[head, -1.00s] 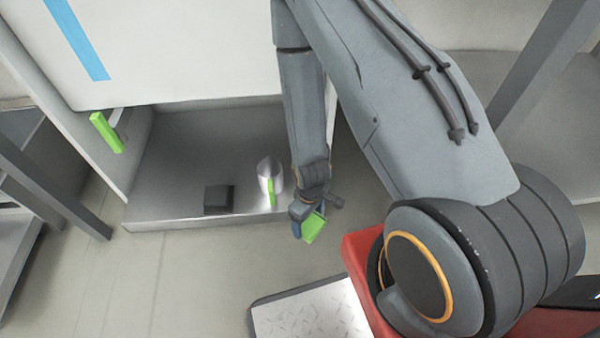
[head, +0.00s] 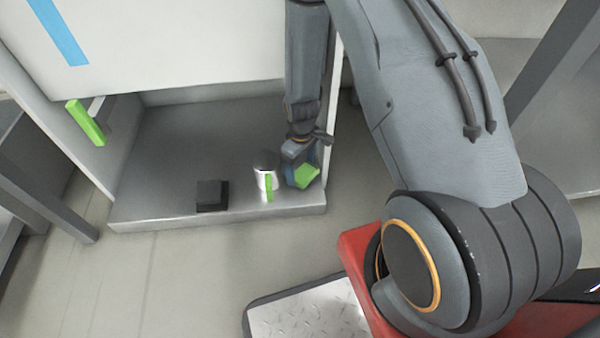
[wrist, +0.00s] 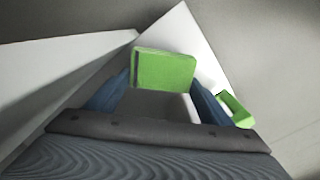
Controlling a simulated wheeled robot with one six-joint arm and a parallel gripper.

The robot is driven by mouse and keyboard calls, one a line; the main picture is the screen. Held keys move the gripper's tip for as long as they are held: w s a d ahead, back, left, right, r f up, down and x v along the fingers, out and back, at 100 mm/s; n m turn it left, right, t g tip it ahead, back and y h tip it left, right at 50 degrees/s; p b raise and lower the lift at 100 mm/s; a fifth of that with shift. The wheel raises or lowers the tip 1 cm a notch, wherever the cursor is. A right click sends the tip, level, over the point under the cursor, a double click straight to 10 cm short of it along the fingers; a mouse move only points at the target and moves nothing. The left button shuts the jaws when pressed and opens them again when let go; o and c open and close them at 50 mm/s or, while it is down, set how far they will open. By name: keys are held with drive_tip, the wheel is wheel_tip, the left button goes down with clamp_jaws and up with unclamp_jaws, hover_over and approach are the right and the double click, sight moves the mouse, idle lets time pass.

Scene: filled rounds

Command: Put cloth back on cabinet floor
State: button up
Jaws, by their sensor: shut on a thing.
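My gripper (head: 302,162) is over the right front part of the cabinet floor (head: 150,180), beside the mug. It is shut on a green, folded-looking piece, which I take for the cloth (head: 306,176). In the wrist view the cloth (wrist: 165,68) sits between the two blue fingers (wrist: 155,95). I cannot tell whether the cloth touches the floor of the cabinet. The arm hides part of the cabinet's right side.
A silver mug (head: 263,178) with a green handle stands just left of my gripper, very close. A dark block (head: 212,195) lies farther left. The cabinet door (head: 170,50) with its green handle (head: 85,122) spans above the opening. The cabinet floor's left part is clear.

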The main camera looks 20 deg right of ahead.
sight(301, 166)
drive_tip(key=shift+w, duration=0.25)
drive_tip(key=shift+w+d+f+b, duration=0.1)
drive_tip(key=shift+w+f+b, duration=0.1)
drive_tip(key=shift+f+b, duration=0.45)
drive_tip(key=shift+w+d+f+b, duration=0.1)
drive_tip(key=shift+w+f+b, duration=0.05)
drive_tip(key=shift+f+b, duration=0.4)
drive_tip(key=shift+f, duration=0.5)
drive_tip(key=shift+f, duration=0.15)
drive_tip(key=o, duration=1.1)
wheel_tip(301, 166, up, 12)
drive_tip(key=p, duration=0.5)
drive_tip(key=shift+p, duration=0.35)
